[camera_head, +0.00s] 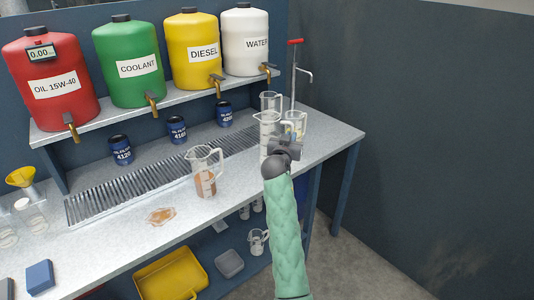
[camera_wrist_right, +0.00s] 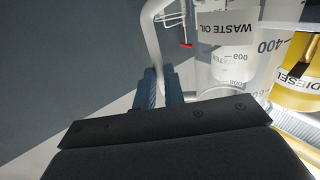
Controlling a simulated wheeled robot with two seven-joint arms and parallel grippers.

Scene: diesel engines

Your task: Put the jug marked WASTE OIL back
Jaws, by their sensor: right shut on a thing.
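The clear jug marked WASTE OIL (camera_wrist_right: 228,28) fills the upper right of the right wrist view, its label upside down there. In the head view the tall clear jug (camera_head: 267,130) at my right gripper (camera_head: 283,143) appears to be this one, but its label is not readable there. My right gripper (camera_wrist_right: 160,88) is shut on the jug's pale curved handle (camera_wrist_right: 150,38). The jug looks upright, at the right part of the bench; whether its base touches the bench is hidden. My left gripper is not in view.
Close by stand another clear jug (camera_head: 270,101), a jug with yellowish liquid (camera_head: 299,122) and a red-handled pump (camera_head: 293,70). A jug with brown liquid (camera_head: 205,180) stands mid-bench near a brown puddle (camera_head: 160,216). The front right bench corner (camera_head: 345,145) is clear.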

